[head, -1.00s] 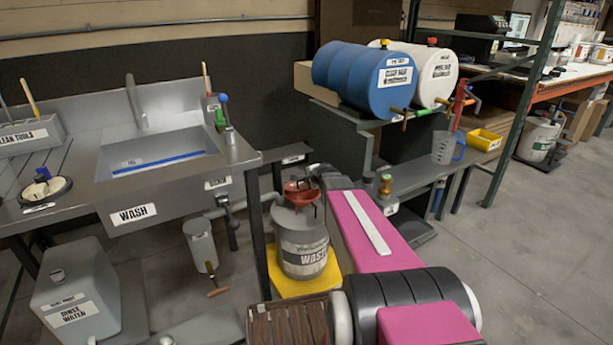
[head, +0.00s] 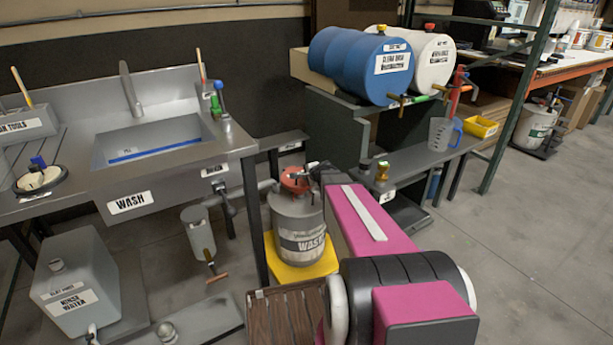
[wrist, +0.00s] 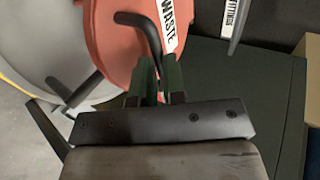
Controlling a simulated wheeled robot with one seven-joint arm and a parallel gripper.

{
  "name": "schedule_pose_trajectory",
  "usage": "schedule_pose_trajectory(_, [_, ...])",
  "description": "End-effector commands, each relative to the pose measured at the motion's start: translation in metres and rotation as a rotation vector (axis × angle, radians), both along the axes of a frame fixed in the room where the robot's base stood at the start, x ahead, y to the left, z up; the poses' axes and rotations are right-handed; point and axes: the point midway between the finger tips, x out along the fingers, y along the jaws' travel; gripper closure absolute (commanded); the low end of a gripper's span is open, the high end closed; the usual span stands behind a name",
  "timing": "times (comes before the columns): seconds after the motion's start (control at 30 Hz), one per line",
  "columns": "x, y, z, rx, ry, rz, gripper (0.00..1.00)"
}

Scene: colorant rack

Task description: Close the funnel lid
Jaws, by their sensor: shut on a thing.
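The red funnel (head: 293,182) sits on top of the grey waste can (head: 297,222) in the head view. In the wrist view its round red lid (wrist: 108,45) shows close up, with a white WASTE label and a bent black handle (wrist: 132,19). My gripper (wrist: 158,72) is at the lid, its green-edged fingers shut on the lower end of the black handle. In the head view my gripper is at the funnel's right side, partly hidden by my own arm. How far the lid stands from the funnel rim cannot be told.
The waste can stands on a yellow base (head: 322,262), right of the wash sink (head: 155,145). A blue drum (head: 360,65) and a white drum (head: 425,60) lie on a rack behind. The grey floor (head: 540,240) at right is clear.

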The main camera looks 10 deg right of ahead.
Motion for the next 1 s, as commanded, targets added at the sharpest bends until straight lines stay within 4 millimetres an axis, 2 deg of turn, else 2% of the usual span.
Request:
schedule_pose_trajectory(0.03, [-0.004,0.0,-0.008,-0.005,0.018,0.011,1.0])
schedule_pose_trajectory(0.1, [-0.004,0.0,-0.009,-0.004,0.019,0.01,1.0])
schedule_pose_trajectory(0.13, [-0.004,0.0,-0.009,-0.004,0.019,0.01,0.78])
schedule_pose_trajectory(0.17, [-0.004,0.0,-0.008,-0.004,0.019,0.01,0.69])
schedule_pose_trajectory(0.2, [-0.004,0.0,-0.008,-0.004,0.018,0.01,0.63])
schedule_pose_trajectory(0.57, [-0.008,-0.001,-0.002,-0.003,0.012,0.008,0.63])
schedule_pose_trajectory(0.77, [-0.028,-0.007,0.013,-0.002,0.011,0.007,0.63])
schedule_pose_trajectory(1.0, [-0.065,-0.019,0.038,-0.003,0.011,0.006,0.63])
